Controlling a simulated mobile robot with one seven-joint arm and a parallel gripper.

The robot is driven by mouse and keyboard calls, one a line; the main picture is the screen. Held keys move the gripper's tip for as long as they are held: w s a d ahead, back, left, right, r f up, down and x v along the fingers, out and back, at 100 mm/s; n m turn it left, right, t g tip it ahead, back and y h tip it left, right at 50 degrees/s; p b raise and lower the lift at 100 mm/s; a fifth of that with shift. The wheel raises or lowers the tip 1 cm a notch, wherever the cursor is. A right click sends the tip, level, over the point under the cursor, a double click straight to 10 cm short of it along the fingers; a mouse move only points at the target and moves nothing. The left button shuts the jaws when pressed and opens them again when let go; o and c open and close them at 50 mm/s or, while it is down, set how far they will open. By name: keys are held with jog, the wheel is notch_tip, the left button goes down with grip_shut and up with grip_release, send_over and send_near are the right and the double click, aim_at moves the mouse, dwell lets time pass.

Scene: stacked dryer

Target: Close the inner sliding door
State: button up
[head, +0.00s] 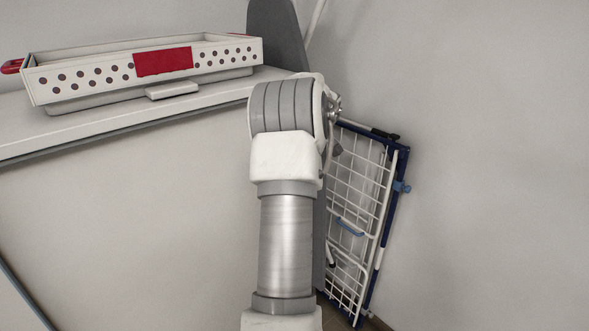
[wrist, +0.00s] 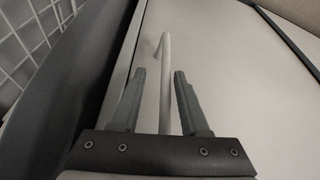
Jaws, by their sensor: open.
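In the wrist view, my gripper (wrist: 158,73) is open, with its two grey fingers apart. A thin white bar (wrist: 166,90), bent at its far end, runs between the fingers like a handle. It shows clear space from both fingers, and I cannot tell how deep between them it lies. Behind it is a broad, flat, pale panel (wrist: 225,85) with a dark edge along its right side. I cannot tell for sure whether this panel is the inner sliding door. The head view shows my arm but not my gripper, and no sliding door can be made out there.
In the head view, a white perforated tray (head: 100,77) with a red patch sits on a pale surface (head: 60,132) at left. A grey board (head: 276,35) stands behind my arm. A folded wire rack (head: 358,190) leans against the wall. Bare wall fills the right.

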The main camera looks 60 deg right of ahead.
jog(key=d+p+v, duration=0.1)
jog(key=p+v, duration=0.3)
jog(key=v, duration=1.3)
jog(key=shift+a+r, duration=0.25)
jog(key=shift+a, duration=0.2)
